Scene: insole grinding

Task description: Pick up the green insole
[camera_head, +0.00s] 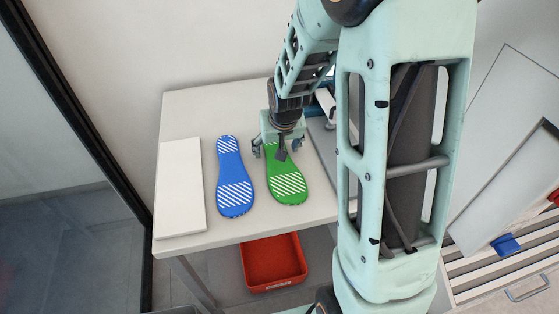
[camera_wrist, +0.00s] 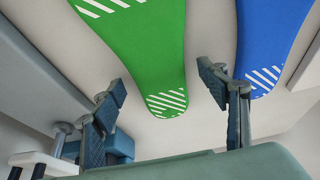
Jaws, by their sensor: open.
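The green insole (camera_head: 287,182) with white stripes lies flat on the white table, right of the blue insole (camera_head: 233,177). In the wrist view the green insole (camera_wrist: 140,42) runs up from the middle, its striped tip between and beyond my fingers. The blue insole (camera_wrist: 272,45) shows at the upper right there. My gripper (camera_head: 277,147) is over the upper part of the green insole, with a finger to each side. In the wrist view my gripper (camera_wrist: 165,102) is open, with nothing between its fingertips. My gripper hides part of the green insole's top end in the head view.
A white board (camera_head: 181,188) lies at the table's left. A grey-blue device (camera_head: 322,126) stands close on the right, partly behind my arm. A red bin (camera_head: 272,262) is on the floor below the table (camera_head: 200,105). A glass panel stands at far left.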

